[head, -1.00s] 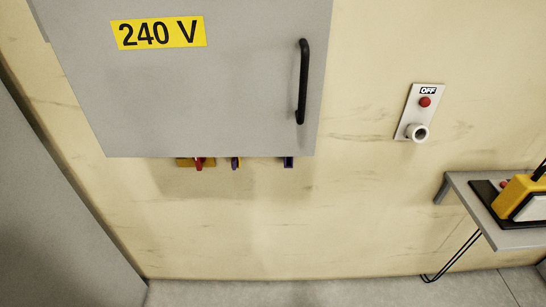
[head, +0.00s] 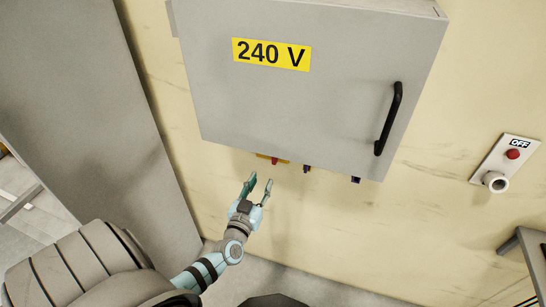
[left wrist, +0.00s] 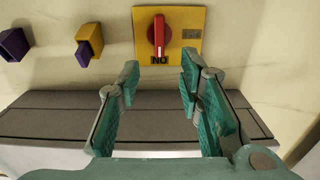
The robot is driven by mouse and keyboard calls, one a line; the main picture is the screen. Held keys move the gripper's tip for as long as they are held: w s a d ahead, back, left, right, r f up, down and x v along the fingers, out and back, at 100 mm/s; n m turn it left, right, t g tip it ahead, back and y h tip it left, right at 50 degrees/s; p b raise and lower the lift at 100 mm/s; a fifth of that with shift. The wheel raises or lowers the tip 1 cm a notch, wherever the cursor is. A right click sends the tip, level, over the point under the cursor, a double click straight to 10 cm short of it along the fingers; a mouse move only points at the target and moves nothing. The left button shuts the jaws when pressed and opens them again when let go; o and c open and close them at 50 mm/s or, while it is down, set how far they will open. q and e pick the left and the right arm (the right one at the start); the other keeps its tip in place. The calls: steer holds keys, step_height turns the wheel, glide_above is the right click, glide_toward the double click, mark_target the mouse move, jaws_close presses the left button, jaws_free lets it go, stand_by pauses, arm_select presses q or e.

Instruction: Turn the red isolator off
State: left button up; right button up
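The red isolator (head: 274,160) shows in the head view at the underside of the grey 240 V cabinet, partly hidden by the cabinet's edge. In the left wrist view the red handle (left wrist: 158,35) stands upright in the picture on a yellow plate (left wrist: 184,18). Its lower end is at a label that reads as an upside-down ON. A second label at the right of the plate is too faint to read. My left gripper (head: 259,183) is open and empty, below and apart from the isolator. Its spread fingers (left wrist: 160,82) lie below the plate in the wrist view.
A yellow and purple switch (left wrist: 88,42) and a purple one (left wrist: 14,44) sit beside the isolator. The grey cabinet (head: 320,110) overhangs them. A wall plate with a red OFF button (head: 513,154) is at the right. A grey panel (head: 120,120) stands at the left.

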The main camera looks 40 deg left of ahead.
mark_target(274, 159)
arm_select(q)
steer(key=b+x, duration=0.1)
steer(key=x, duration=0.2)
steer(key=b+x, duration=0.1)
steer(key=x, duration=0.3)
steer(key=f+b+x, duration=0.1)
steer(key=b+x, duration=0.1)
steer(key=x, duration=0.2)
steer(key=shift+w+a+r, duration=0.1)
steer(key=shift+w+r, duration=0.15)
steer(key=shift+w, duration=0.15)
steer(key=shift+c, duration=0.5)
jaws_close()
